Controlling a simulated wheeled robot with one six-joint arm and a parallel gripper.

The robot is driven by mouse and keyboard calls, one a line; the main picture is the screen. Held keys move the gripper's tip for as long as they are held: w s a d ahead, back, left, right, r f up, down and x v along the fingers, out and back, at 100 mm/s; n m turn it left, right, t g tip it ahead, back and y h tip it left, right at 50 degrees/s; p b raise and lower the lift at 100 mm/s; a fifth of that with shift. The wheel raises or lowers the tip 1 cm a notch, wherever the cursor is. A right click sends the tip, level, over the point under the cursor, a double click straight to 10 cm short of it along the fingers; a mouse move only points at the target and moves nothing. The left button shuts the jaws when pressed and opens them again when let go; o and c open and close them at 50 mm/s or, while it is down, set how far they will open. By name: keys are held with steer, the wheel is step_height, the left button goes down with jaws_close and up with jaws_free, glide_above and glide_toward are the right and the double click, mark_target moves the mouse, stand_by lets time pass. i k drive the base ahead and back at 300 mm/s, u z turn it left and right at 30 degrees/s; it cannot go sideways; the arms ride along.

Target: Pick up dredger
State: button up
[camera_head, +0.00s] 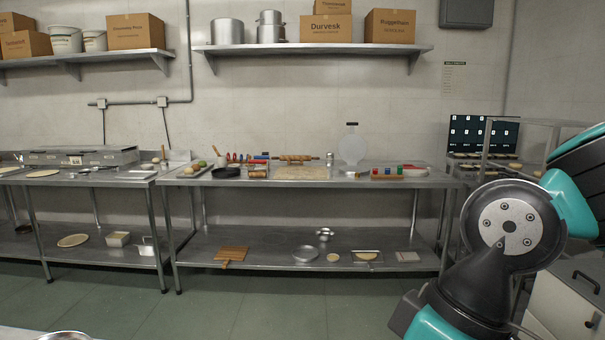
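A small upright metal cylinder (330,158) stands on the steel worktable (390,184), just right of the rolling pin. It could be the dredger, but it is too small here to see a perforated lid. No other thing in view is clearly a dredger. Parts of my own arm, teal and dark grey, fill the lower right of the head view. My gripper is not in view, so I cannot see whether it is open or shut.
A wooden rolling pin (296,158) lies behind a floured board (302,173). A dark pan (227,172) sits left. Green floor (290,310) in front is clear.

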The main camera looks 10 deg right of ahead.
mark_target(330, 159)
steer(key=u, duration=0.05)
steer(key=i, duration=5.35)
steer(key=z, duration=2.2)
steer(key=i, duration=0.2)
steer(key=u, duration=0.2)
